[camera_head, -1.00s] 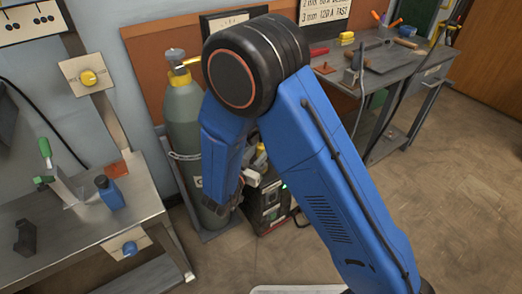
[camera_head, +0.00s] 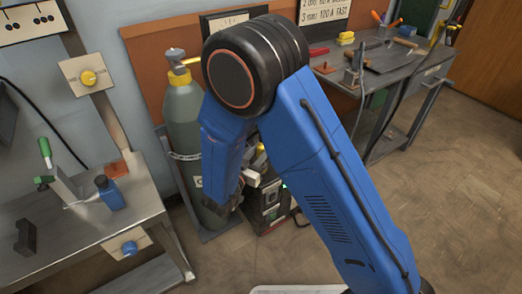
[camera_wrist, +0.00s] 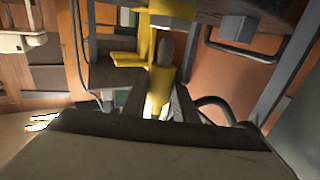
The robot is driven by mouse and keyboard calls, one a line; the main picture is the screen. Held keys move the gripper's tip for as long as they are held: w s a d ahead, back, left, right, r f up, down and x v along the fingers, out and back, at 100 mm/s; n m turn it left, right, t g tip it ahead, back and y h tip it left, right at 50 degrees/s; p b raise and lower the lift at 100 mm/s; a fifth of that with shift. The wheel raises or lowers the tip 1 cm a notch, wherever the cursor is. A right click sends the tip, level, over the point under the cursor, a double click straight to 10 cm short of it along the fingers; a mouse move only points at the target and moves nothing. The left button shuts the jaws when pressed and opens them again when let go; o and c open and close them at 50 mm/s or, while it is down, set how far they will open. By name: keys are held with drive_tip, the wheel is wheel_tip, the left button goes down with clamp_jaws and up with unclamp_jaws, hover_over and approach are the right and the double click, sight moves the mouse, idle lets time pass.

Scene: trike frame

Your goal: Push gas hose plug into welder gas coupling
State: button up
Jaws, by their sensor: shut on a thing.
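In the wrist view, my gripper (camera_wrist: 158,104) is shut on a yellow plug with a rounded grey tip (camera_wrist: 160,88), which I take to be the gas hose plug. The tip points away from my gripper. Just beyond it are larger yellow parts (camera_wrist: 130,59); I cannot tell whether the tip touches them, or which part is the coupling. In the head view, the dark welder (camera_head: 268,208) with a small green light stands on the floor, partly behind my blue arm. My gripper is largely hidden there, and the coupling cannot be made out.
A tall grey-green gas cylinder (camera_head: 184,122) stands left of the welder. A metal bench (camera_head: 75,228) with a blue bottle (camera_head: 110,194) is at the left. A tool-covered workbench (camera_head: 398,62) is at the back right. The floor at the right is clear. Dark hose curves beside my gripper.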

drive_tip(key=shift+f, duration=2)
drive_tip(key=o, duration=1.1)
drive_tip(key=shift+o, duration=0.2)
drive_tip(key=v, duration=1.7)
drive_tip(key=shift+s, duration=0.2)
